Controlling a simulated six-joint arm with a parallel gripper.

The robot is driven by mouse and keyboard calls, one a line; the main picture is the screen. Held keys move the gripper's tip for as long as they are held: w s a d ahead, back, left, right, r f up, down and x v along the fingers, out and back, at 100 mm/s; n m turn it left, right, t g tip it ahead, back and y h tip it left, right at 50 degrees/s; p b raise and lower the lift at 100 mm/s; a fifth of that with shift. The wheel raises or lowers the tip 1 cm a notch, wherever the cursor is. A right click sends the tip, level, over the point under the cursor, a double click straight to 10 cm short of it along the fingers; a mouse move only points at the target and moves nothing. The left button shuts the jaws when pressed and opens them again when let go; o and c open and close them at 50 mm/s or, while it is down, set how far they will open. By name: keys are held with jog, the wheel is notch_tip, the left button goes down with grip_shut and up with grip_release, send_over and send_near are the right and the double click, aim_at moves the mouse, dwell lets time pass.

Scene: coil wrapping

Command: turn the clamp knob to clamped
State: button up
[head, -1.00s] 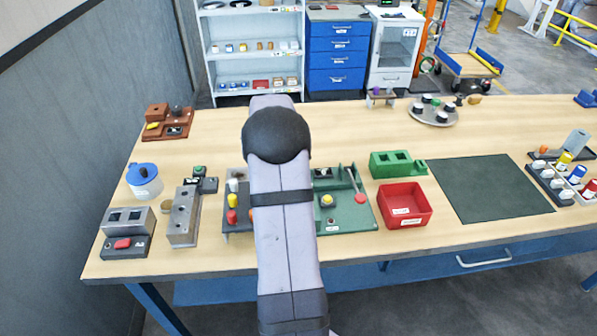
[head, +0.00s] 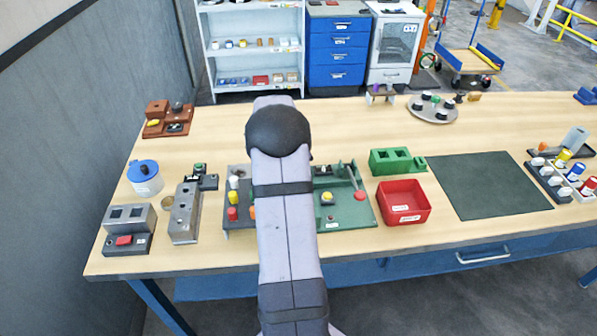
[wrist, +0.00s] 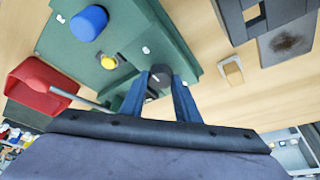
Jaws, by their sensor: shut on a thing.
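The clamp knob (wrist: 155,79) is a dark round knob with a pale mark on its top. It sits at the edge of the green fixture plate (wrist: 70,45) in the wrist view. My gripper (wrist: 159,82) has its two blue fingers on either side of the knob and is shut on it. The green plate also shows in the head view (head: 350,215), where my arm hides the knob and the gripper. A yellow button (wrist: 108,62), a blue cylinder (wrist: 88,23) and a grey lever (wrist: 85,99) are on the plate.
A red bin (head: 404,216) stands right of the plate, with a green block (head: 391,161) behind it. A dark mat (head: 486,188) lies farther right. Left of my arm are a grey block (head: 184,213) and a blue-lidded jar (head: 144,178).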

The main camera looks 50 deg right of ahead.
jog(key=shift+n, duration=0.3)
jog(key=shift+s+r+n+t, duration=0.15)
jog(key=shift+n+t, duration=0.45)
jog(key=shift+n, duration=0.6)
jog(key=shift+n+t+p, duration=0.4)
jog(key=shift+n+p, duration=0.4)
jog(key=shift+n, duration=0.4)
jog(key=n, duration=0.1)
jog(key=n+t+y, duration=0.1)
jog(key=shift+s+d+f+n, duration=0.15)
jog(key=shift+f+n, duration=0.05)
jog(key=shift+n, duration=0.2)
jog(key=n+b, duration=0.1)
jog(key=b, duration=0.1)
jog(key=n+y+b, duration=0.1)
jog(key=n+b, duration=0.1)
jog(key=n+t+b, duration=0.1)
jog(key=n, duration=0.1)
jog(key=shift+d+f+y+b, duration=0.2)
jog(key=shift+f+y+b, duration=0.1)
jog(key=shift+b, duration=0.1)
jog(key=n+b, duration=0.1)
jog(key=n+y+b, duration=0.1)
jog(key=n, duration=0.2)
jog(key=shift+s+r+n+t+y+b, duration=0.1)
jog(key=shift+r+n+t+y+b, duration=0.2)
jog(key=shift+r+n+y+b, duration=0.1)
jog(key=o, duration=1)
